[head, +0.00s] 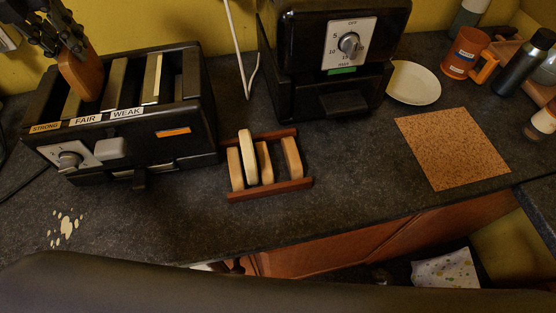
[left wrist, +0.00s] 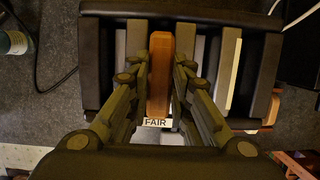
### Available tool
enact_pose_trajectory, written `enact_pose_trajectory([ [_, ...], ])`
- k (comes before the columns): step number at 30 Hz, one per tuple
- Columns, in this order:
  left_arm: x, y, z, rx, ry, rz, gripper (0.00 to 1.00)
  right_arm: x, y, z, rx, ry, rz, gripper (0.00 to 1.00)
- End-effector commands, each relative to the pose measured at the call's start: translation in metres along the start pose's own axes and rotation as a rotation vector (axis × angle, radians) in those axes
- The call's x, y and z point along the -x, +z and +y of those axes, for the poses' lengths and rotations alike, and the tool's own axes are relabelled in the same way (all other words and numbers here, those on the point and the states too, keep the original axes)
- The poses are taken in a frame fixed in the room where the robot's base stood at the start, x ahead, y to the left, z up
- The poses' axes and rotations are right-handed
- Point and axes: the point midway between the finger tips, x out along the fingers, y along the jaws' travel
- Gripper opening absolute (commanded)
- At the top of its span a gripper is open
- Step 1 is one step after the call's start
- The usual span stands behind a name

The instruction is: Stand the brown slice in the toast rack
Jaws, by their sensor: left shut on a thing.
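The brown slice (head: 82,78) is upright at the toaster (head: 185,135), over the part labelled FAIR. My left gripper (head: 66,47) is shut on its upper part. The left wrist view shows the brown slice (left wrist: 160,48) between both fingers of the left gripper (left wrist: 160,78), in line with the FAIR label. I cannot tell how much of its lower end is inside the slot. The toast rack (head: 270,190) stands on the counter right of the toaster. It has reddish rails and wooden dividers, and a pale slice (head: 248,157) stands in its left part. My right gripper is not in view.
A black appliance with a dial (head: 330,75) stands behind the rack. A white plate (head: 413,83), a cork mat (head: 453,148), an orange mug (head: 464,54) and a dark bottle (head: 524,65) are to the right. The counter's front edge runs below the rack.

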Motion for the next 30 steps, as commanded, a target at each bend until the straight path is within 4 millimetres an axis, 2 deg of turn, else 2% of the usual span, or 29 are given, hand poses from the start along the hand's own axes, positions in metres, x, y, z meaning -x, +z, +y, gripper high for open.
enact_pose_trajectory([
  [30,0.049,0.015,0.0,0.0,-0.001,0.0,0.0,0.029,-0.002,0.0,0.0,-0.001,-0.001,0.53],
])
